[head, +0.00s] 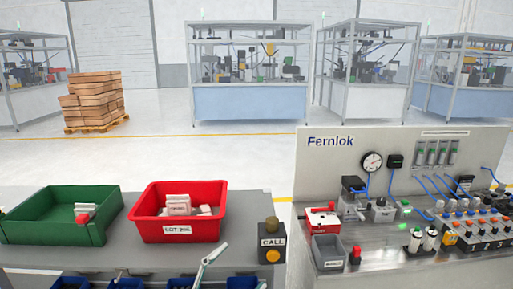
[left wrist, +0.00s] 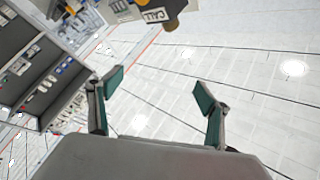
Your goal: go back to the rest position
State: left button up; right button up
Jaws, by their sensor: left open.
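My left gripper (left wrist: 158,92) is open in the left wrist view, its two teal-padded fingers spread wide with nothing between them. In the head view a thin grey finger part of this left gripper (head: 210,258) rises at the bottom edge, in front of the grey table. The rest of that gripper is cut off below the picture. My right gripper is in neither view.
A green bin (head: 55,229) and a red bin (head: 178,231) with pale parts stand on the grey table. Blue bins (head: 126,283) line its front. A CALL button box (head: 271,246) stands at the table's right end. The Fernlok panel (head: 330,170) stands right.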

pick_arm(q)
jog(key=s+a+f+n+t+y, duration=0.1)
jog(key=a+f+n+y, duration=0.55)
jog(key=f, duration=0.45)
jog(key=s+a+f+n+g+y, duration=0.3)
jog(key=s+a+f, duration=0.3)
jog(key=s+f, duration=0.3)
jog(key=s+a+f+n+g+y, duration=0.3)
jog(key=s+a+f, duration=0.3)
jog(key=f, duration=0.9)
jog(key=s+y, duration=0.1)
jog(key=s, duration=0.2)
jog(key=shift+d, duration=0.1)
